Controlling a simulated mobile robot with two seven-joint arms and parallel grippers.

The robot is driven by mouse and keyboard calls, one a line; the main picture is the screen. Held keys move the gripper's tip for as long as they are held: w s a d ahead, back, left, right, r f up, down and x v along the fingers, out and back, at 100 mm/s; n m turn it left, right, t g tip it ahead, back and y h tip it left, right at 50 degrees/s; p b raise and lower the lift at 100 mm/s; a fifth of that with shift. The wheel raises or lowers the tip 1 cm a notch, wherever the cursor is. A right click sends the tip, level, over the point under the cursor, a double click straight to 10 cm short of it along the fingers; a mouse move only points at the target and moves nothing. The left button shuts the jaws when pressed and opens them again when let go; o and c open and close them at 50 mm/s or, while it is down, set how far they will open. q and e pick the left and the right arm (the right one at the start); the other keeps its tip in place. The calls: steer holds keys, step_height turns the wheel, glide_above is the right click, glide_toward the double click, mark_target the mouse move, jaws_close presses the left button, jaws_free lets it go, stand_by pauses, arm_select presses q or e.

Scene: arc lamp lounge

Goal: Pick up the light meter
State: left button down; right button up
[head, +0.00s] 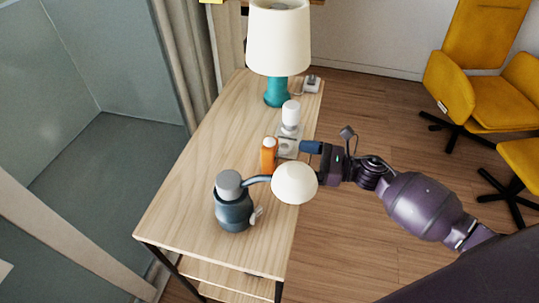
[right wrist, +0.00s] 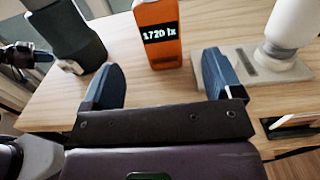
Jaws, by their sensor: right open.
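The light meter (head: 268,155) is an orange upright block on the wooden table, with a pale round top in the head view. In the right wrist view the light meter (right wrist: 160,52) shows a black display reading "1720 lx". My right gripper (head: 311,148) is just to its right in the head view, coming in over the table's right edge. In the right wrist view my right gripper (right wrist: 162,80) is open, its two blue fingers apart and nothing between them. The meter stands beyond the fingertips, roughly centred between them.
A pale plate (head: 286,149) with a white bulb-like piece (head: 291,113) stands close behind the meter. A dark lamp base (head: 233,210) with a white dome shade (head: 295,184) is in front. A teal lamp (head: 277,92) stands at the back. The table's left side (head: 190,180) is clear.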

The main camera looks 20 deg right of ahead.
mark_target(277, 155)
steer(key=x, duration=0.9)
steer(key=c, duration=1.1)
